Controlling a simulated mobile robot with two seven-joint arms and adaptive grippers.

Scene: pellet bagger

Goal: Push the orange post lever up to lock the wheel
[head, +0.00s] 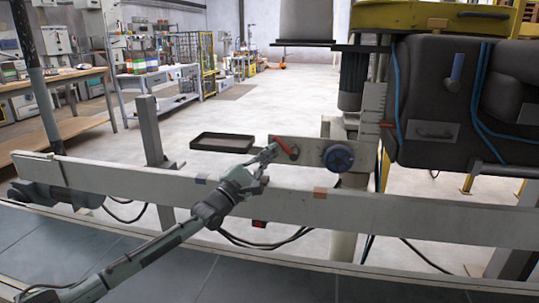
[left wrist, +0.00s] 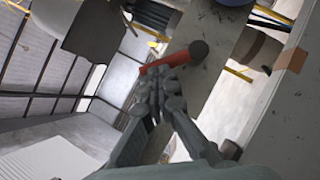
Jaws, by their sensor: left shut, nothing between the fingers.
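The orange-red post lever (head: 284,146) sits on a grey plate (head: 312,151) left of the blue wheel (head: 338,158) in the head view. It slants, its upper end to the left. In the left wrist view the lever (left wrist: 164,63) runs out from a dark round knob (left wrist: 199,50). My left gripper (head: 271,152) is shut and empty, its fingertips right at the lever. In the left wrist view the fingertips (left wrist: 168,78) overlap the lever's edge; whether they touch it I cannot tell. My right gripper is not in view.
A long grey rail (head: 120,181) crosses in front, under my left forearm. A dark shallow tray (head: 222,142) stands left of the lever. A large dark machine housing (head: 440,100) with blue hoses fills the right. The floor behind is mostly clear.

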